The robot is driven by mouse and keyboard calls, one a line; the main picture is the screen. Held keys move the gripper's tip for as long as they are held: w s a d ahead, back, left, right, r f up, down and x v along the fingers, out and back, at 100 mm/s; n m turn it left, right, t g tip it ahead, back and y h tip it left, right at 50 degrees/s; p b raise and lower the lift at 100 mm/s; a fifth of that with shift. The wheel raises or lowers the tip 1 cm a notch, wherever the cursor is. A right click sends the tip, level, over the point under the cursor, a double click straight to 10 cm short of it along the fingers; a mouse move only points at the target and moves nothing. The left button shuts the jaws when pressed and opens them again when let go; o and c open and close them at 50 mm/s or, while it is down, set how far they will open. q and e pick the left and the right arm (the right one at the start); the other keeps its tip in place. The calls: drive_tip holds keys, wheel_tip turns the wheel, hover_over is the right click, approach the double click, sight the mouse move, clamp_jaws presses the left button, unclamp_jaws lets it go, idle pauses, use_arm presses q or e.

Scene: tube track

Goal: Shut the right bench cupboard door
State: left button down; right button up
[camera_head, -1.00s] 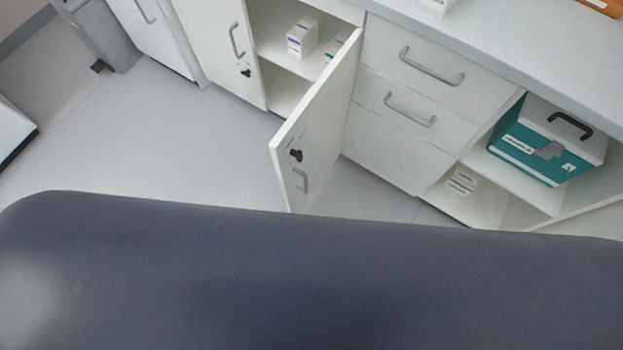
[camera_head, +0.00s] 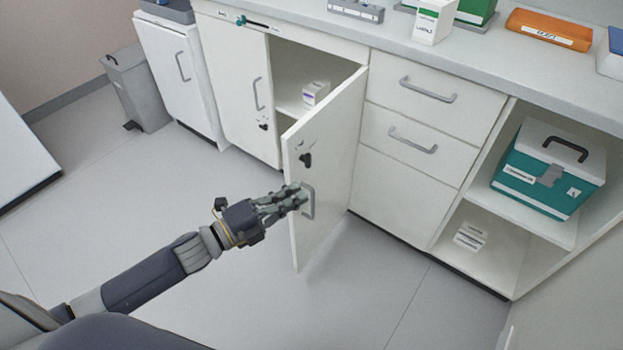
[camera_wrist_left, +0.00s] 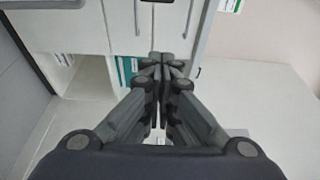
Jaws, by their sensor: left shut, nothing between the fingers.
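The right bench cupboard door (camera_head: 335,160) is a white panel standing wide open, hinged on its right side beside the drawers. Its outer face has a black lock (camera_head: 305,159) and a grey bar handle (camera_head: 309,209). Behind it the cupboard interior (camera_head: 290,75) shows a small white box (camera_head: 315,93). My left gripper (camera_head: 302,196) is shut and empty, its fingertips in front of the door's outer face by the handle. I cannot tell whether they touch. The shut fingers also show in the left wrist view (camera_wrist_left: 161,62). My right gripper is out of view.
Left of the opening is a shut cupboard door (camera_head: 235,85). To the right are drawers (camera_head: 420,100) and an open shelf with a teal-and-white case (camera_head: 545,175). A grey bin (camera_head: 138,90) stands at the far left. The floor (camera_head: 190,180) before the cupboards is clear.

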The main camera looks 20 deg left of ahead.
use_arm(q)
drive_tip(key=x, duration=0.9)
drive_tip(key=a, duration=0.2)
drive_tip(key=w+a, duration=0.1)
drive_tip(key=a, duration=0.1)
drive_tip(key=shift+a, duration=0.1)
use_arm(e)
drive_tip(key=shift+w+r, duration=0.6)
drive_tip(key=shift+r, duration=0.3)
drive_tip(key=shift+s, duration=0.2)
